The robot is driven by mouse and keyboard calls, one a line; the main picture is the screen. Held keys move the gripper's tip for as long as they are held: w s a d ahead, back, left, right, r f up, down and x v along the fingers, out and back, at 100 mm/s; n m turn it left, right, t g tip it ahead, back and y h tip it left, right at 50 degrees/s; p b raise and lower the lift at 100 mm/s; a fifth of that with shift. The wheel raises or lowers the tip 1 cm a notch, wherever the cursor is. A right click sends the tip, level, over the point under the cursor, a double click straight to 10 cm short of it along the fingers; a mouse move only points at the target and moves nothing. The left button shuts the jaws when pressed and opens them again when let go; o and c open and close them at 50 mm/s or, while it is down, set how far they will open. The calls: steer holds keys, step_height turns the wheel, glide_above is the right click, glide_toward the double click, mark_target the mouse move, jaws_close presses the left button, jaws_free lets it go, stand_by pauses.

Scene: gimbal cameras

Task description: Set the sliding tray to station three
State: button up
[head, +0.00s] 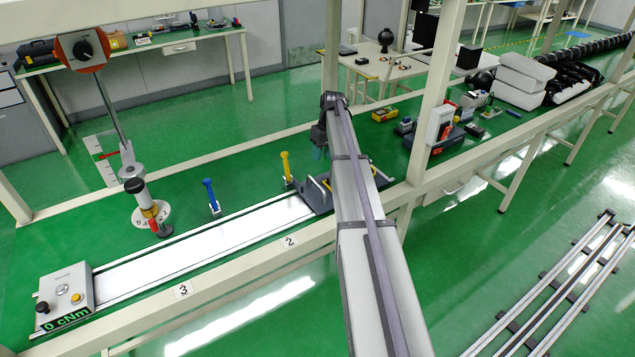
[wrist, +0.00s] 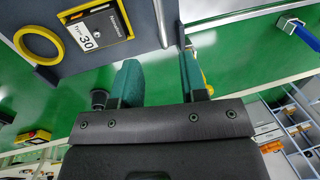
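The sliding tray (head: 318,197) is a dark plate at the right end of the white track (head: 200,245), partly hidden behind my arm in the head view. It sits to the right of label 2 (head: 290,242); label 3 (head: 183,289) is farther left. In the wrist view the tray (wrist: 105,62) fills the upper left, with a yellow ring (wrist: 37,45) and a "TYPE 30" plate (wrist: 97,30). My gripper (wrist: 160,72) has its two teal fingers apart, near the tray's edge. I see nothing clearly held between them. In the head view the gripper (head: 319,147) is mostly hidden by my arm.
A yellow lever (head: 287,168) and a blue lever (head: 211,196) stand behind the track. A control box (head: 66,292) reading "0 cNm" is at the left end. The white track left of the tray is clear.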

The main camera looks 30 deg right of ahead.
steer(key=f+b, duration=0.3)
steer(key=a+f+b, duration=0.1)
steer(key=f+b, duration=0.3)
steer(key=a+f+b, duration=0.1)
steer(key=f+b, duration=0.2)
steer(key=f, duration=0.1)
steer(key=shift+r, duration=0.15)
steer(key=shift+c, duration=0.3)
jaws_close()
